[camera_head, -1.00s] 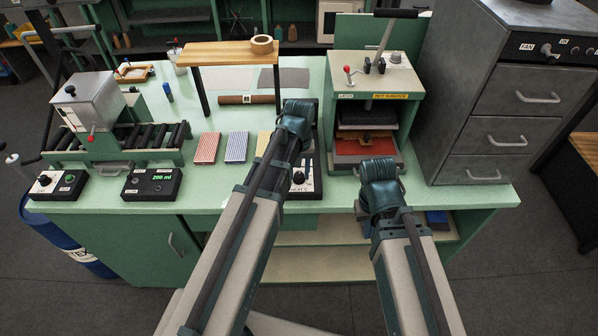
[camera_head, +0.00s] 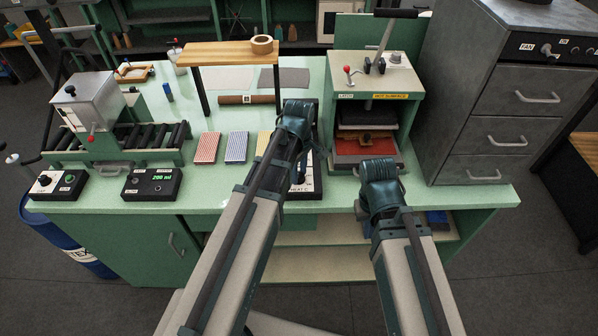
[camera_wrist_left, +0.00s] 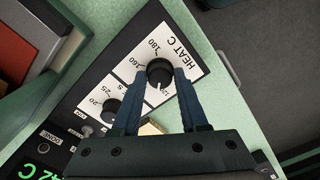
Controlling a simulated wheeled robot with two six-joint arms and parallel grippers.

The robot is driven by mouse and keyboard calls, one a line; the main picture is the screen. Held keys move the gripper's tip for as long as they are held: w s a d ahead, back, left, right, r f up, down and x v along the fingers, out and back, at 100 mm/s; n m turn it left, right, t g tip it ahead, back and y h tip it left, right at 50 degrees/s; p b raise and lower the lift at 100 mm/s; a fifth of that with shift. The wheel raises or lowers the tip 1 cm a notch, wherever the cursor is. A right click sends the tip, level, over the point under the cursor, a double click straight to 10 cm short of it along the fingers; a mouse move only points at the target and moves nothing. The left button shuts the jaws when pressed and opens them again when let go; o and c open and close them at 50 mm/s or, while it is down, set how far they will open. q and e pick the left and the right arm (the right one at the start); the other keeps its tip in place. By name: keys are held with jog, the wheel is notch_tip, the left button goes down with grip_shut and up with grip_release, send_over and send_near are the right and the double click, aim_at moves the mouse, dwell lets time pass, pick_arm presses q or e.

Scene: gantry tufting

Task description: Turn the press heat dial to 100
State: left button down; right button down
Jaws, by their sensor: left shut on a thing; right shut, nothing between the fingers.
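The black heat dial (camera_wrist_left: 160,73) sits on a white panel (camera_wrist_left: 178,50) marked HEAT C, with 160 and 180 readable beside it. Its white pointer line points toward the bottom of the wrist picture, near a partly hidden number that starts with 12. My left gripper (camera_wrist_left: 161,82) is shut on the dial, one finger on each side.
A smaller black knob (camera_wrist_left: 111,109), a DONE button and a green display ending in 42 C share the box. The press stands just right of it, marked HOT SURFACE. Striped sample cards (camera_head: 236,148) lie to the left. A grey drawer cabinet (camera_head: 490,100) stands at right.

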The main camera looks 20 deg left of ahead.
pick_arm(q)
jog(key=n, duration=0.4)
jog(key=shift+n, duration=0.3)
jog(key=n, duration=0.3)
jog(key=shift+n, duration=0.4)
jog(key=n, duration=0.4)
jog(key=shift+n, duration=2)
jog(key=shift+c, duration=2.2)
grip_release()
